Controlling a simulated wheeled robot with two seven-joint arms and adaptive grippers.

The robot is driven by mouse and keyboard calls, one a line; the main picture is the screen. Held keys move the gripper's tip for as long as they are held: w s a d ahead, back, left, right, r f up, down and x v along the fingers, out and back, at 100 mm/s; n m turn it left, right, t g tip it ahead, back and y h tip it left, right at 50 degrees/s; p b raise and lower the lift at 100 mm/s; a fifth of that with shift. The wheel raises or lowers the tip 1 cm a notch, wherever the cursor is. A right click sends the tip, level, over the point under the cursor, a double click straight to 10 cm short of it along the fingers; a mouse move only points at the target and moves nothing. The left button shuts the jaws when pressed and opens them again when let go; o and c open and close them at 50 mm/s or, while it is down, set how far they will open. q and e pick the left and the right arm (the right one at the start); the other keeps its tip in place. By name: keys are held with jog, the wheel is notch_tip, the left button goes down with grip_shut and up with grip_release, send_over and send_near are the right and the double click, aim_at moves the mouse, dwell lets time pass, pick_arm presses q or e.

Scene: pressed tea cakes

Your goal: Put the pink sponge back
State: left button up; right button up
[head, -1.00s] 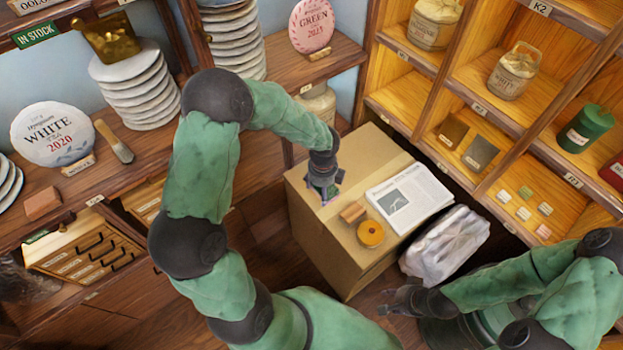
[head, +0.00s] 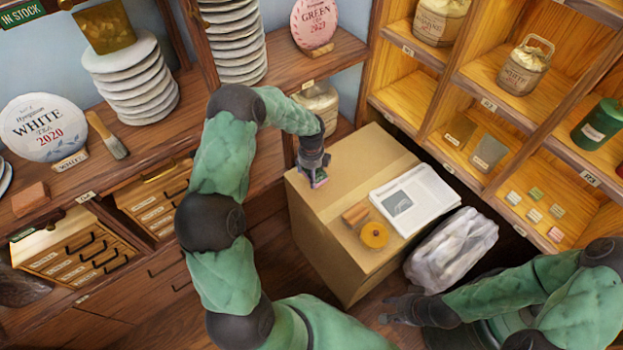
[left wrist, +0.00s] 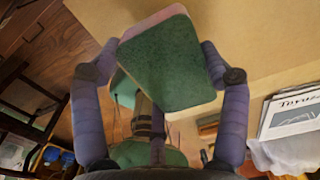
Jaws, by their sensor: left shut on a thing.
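My left gripper (head: 314,176) is shut on the pink sponge (head: 320,182), over the left part of the cardboard box (head: 345,165). In the left wrist view the sponge (left wrist: 160,65) shows a dark green face with pink edges, tilted between the two fingers of the left gripper (left wrist: 162,72). The sponge seems clear of the box top, but the gap is hard to judge. My right gripper (head: 387,310) is low at the bottom, in front of the box, with its fingers apart and nothing between them.
On the box lie a newspaper (head: 415,200), a yellow tape roll (head: 374,235) and a small wooden block (head: 355,213). A plastic-wrapped bundle (head: 452,248) stands beside it. The left shelf holds a brush (head: 108,137) and a reddish block (head: 30,198). Cubbies (head: 480,105) line the right.

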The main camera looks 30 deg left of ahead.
pick_arm(q)
notch_tip(320, 180, down, 3)
jog(key=shift+r+b, duration=0.1)
jog(key=shift+b, duration=0.45)
jog(key=shift+d, duration=0.1)
jog(key=shift+r, duration=0.1)
jog(key=o, duration=1.1)
jog(key=shift+f, duration=0.2)
notch_tip(320, 180, up, 12)
jog(key=p, duration=0.4)
jog(key=shift+r+p, duration=0.2)
jog(key=shift+p, duration=0.1)
